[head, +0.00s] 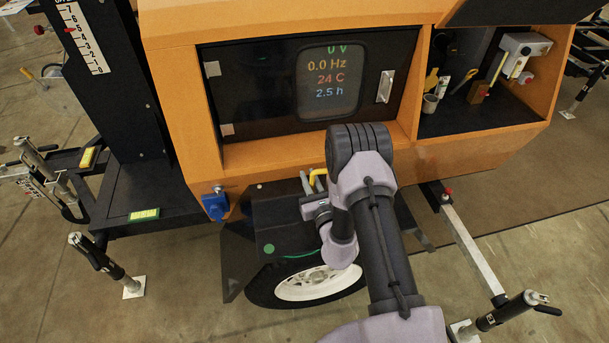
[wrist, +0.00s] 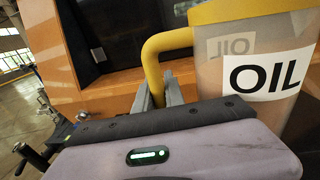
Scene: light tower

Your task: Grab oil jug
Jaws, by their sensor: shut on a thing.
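The oil jug (wrist: 240,58) fills the right side of the wrist view. It has a translucent body, a white label reading OIL and a yellow handle (wrist: 164,46) on its left. My gripper (wrist: 161,92) is shut on the lower part of the handle, with its grey fingers on either side. In the head view a bit of the yellow handle (head: 317,176) shows beside my gripper (head: 306,184), above the black fender. My arm hides the rest of the jug there. Whether the jug touches anything below cannot be told.
The orange light tower body (head: 165,60) with its display panel (head: 330,80) stands just behind the jug. An open compartment (head: 480,112) with a cup and tools is at right. A wheel (head: 310,285) and fender (head: 270,215) lie below; outrigger legs (head: 470,245) reach out at the sides.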

